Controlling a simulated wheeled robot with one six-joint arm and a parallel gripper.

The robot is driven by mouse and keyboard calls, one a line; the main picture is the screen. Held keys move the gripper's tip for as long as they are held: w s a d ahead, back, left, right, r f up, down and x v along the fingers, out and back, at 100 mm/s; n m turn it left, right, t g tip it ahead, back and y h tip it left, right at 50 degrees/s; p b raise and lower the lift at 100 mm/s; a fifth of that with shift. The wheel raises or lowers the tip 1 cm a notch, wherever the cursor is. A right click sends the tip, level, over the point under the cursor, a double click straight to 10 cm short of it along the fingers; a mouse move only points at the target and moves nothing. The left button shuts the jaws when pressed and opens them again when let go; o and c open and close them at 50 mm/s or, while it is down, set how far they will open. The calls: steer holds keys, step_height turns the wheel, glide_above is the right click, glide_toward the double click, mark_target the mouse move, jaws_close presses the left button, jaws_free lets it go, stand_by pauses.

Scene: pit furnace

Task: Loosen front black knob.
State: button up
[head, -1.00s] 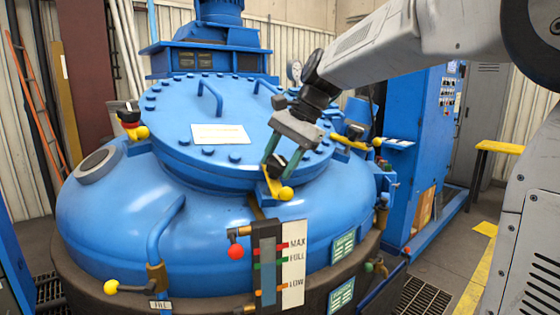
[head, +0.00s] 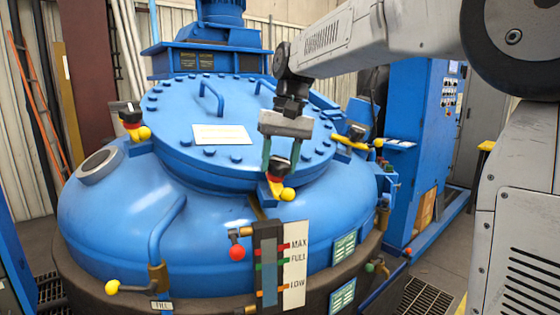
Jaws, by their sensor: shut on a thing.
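The front black knob (head: 279,167) sits on a red and yellow clamp (head: 274,188) at the front edge of the blue furnace lid (head: 235,125). A yellow ball handle (head: 288,194) sticks out to the right of the clamp. My gripper (head: 281,161) points down from above with its two dark green fingers on either side of the knob. It is shut on the knob. The fingers hide part of the knob's sides. A second black knob (head: 125,108) stands on a similar clamp at the left of the lid.
A gauge panel (head: 268,262) marked MAX, FULL and LOW stands below the clamp, with a red ball valve (head: 237,253) beside it. A blue control cabinet (head: 428,150) stands at the right. Bolts and a blue bar handle (head: 210,97) rise from the lid.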

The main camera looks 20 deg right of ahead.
mark_target(284, 159)
steer(key=shift+n, duration=0.6)
steer(key=shift+h, duration=0.3)
steer(key=o, duration=1)
steer(key=r, duration=0.5)
steer(key=d+r, duration=0.1)
steer(key=r, duration=0.1)
steer(key=shift+r, duration=0.4)
